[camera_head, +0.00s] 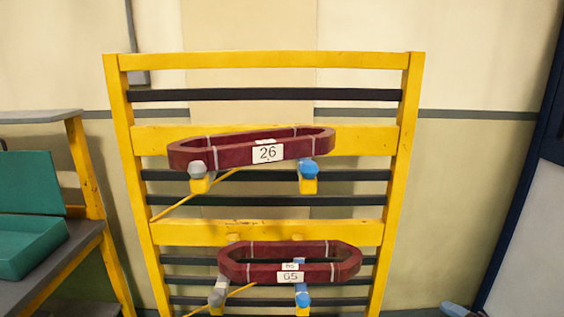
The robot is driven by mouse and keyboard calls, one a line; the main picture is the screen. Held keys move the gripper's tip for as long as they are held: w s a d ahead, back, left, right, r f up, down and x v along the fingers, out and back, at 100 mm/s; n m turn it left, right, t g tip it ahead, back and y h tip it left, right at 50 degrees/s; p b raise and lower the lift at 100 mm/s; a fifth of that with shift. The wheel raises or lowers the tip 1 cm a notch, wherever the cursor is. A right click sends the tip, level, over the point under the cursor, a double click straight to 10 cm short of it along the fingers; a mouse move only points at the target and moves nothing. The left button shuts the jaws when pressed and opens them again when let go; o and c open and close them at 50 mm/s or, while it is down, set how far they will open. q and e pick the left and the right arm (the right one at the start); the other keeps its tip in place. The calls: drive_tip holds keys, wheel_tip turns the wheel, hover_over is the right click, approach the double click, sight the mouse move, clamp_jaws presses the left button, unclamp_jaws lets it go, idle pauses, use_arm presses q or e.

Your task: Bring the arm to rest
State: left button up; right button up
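Neither of my grippers shows in the head view, and no part of my arms can be made out. A yellow rack (263,60) with dark crossbars stands in the middle. A dark red coil labelled 26 (223,156) rests on the rack's upper pegs, one grey-tipped and one blue-tipped. A second dark red coil labelled 65 (340,270) sits on the lower pegs. Both coils are long loops lying roughly level, and no gripper touches them.
A shelf unit (85,155) with yellow legs stands at the left, with an open green box (28,250) on it. A dark-framed panel (530,240) stands at the right. A small blue and grey object (456,310) shows at the bottom right edge.

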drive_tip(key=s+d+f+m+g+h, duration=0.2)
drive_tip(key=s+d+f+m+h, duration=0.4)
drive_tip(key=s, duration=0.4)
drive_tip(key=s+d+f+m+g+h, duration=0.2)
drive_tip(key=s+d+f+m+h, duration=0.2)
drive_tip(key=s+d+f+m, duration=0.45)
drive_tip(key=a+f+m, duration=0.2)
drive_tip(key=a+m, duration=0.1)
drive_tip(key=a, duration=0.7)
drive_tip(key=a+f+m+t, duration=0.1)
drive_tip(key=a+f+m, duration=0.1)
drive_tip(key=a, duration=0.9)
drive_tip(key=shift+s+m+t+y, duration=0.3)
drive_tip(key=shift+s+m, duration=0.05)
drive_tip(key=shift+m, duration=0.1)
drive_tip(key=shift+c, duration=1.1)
